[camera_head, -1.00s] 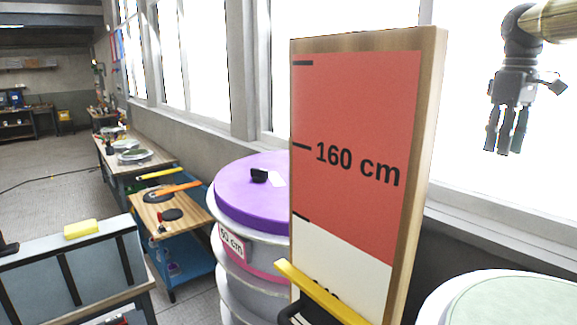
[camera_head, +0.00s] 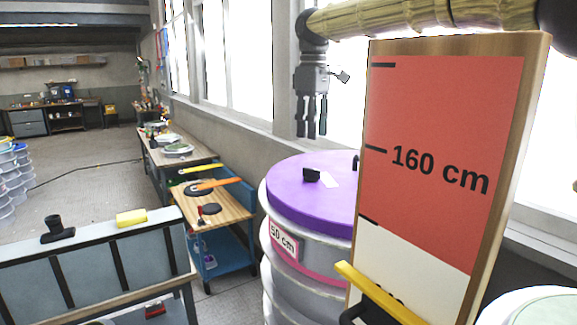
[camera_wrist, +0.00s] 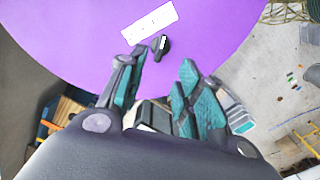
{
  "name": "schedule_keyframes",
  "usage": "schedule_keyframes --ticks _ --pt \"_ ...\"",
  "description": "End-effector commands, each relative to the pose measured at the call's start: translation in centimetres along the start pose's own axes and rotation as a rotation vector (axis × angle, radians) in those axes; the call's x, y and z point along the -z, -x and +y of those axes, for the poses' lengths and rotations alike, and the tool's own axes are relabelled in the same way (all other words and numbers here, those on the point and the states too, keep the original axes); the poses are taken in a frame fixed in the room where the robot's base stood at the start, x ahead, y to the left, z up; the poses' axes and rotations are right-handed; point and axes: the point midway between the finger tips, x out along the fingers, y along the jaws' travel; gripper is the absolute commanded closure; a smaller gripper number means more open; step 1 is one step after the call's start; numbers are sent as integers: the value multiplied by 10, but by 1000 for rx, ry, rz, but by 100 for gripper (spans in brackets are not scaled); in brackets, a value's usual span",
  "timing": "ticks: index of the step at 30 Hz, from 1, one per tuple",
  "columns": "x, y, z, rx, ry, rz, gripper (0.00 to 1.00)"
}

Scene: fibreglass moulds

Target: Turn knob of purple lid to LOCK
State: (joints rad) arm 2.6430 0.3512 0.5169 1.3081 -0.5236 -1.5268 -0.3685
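The round purple lid (camera_head: 300,205) sits on top of a stack of white drums. Its black knob (camera_head: 311,175) stands up beside a white label (camera_head: 330,180). My gripper (camera_head: 311,132) hangs pointing down above the lid, apart from the knob. In the wrist view my gripper (camera_wrist: 165,72) is open and empty, its teal-padded fingers spread. There the knob (camera_wrist: 161,46) shows just beyond the fingertips, with the white label (camera_wrist: 150,20) next to it on the purple lid (camera_wrist: 85,30). The label's writing is too small to read.
A tall height board (camera_head: 440,150) marked 160 cm stands in front of the lid's right side and hides part of it. A dark piece (camera_head: 356,162) shows at the board's edge. A blue cart (camera_head: 230,245) and grey rack (camera_head: 95,265) stand left. A window wall runs behind.

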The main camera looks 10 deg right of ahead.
Motion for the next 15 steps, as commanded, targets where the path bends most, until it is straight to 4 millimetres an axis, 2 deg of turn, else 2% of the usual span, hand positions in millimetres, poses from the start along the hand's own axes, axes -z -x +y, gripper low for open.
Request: schedule_keyframes --ticks 5,15 --pt "0 -20 0 4 2 -2 66" --pt "0 -74 -1 3 3 -2 66"
